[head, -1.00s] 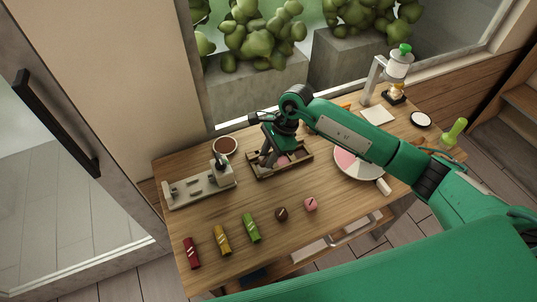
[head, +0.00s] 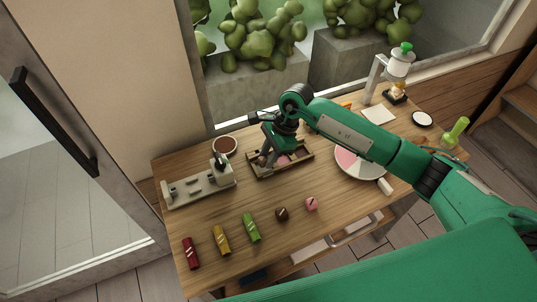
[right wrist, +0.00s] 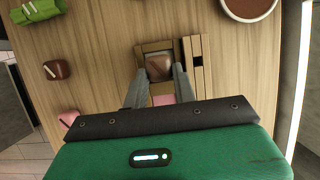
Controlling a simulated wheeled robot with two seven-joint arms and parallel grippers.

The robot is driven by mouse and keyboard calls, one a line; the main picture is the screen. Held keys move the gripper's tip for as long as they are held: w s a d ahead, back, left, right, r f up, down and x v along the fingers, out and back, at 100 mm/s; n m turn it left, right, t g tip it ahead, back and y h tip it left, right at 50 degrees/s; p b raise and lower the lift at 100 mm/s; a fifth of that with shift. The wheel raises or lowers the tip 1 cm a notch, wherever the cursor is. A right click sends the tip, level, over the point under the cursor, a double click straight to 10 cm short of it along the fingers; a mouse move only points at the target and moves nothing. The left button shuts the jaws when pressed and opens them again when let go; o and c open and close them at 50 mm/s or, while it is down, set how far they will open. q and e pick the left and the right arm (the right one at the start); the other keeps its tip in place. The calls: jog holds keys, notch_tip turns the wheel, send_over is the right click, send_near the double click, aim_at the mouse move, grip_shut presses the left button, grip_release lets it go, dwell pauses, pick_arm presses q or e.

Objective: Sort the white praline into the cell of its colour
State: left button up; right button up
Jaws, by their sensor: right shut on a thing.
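My right gripper (head: 266,161) is over the wooden tray with cells (head: 306,165). Its fingers are shut on a brown-looking praline (right wrist: 159,66) with a lighter stripe. In the right wrist view the praline sits between the fingertips, framed by tray walls (right wrist: 196,50); whether it touches the cell floor I cannot tell. A pink patch (right wrist: 162,99) shows in the tray between the fingers. Another brown praline (head: 282,214) and a pink praline (head: 311,204) lie on the table in front. I see no clearly white praline. My left gripper is not in view.
Red (head: 191,253), yellow (head: 222,240) and green (head: 251,228) wrapped pieces lie at the front left. A grey fixture (head: 200,188) and a brown-filled bowl (head: 225,146) stand left of the tray. A round sectioned plate (head: 347,160) is to the right, partly behind my arm.

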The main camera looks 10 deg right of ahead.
jog(key=shift+f+b, duration=0.55)
jog(key=shift+b, duration=0.75)
dwell(1.9)
jog(key=shift+r+b, duration=0.15)
jog(key=shift+b, duration=0.15)
dwell(0.6)
jog(key=o, duration=0.9)
jog(key=shift+o, duration=0.2)
jog(key=shift+r, duration=0.1)
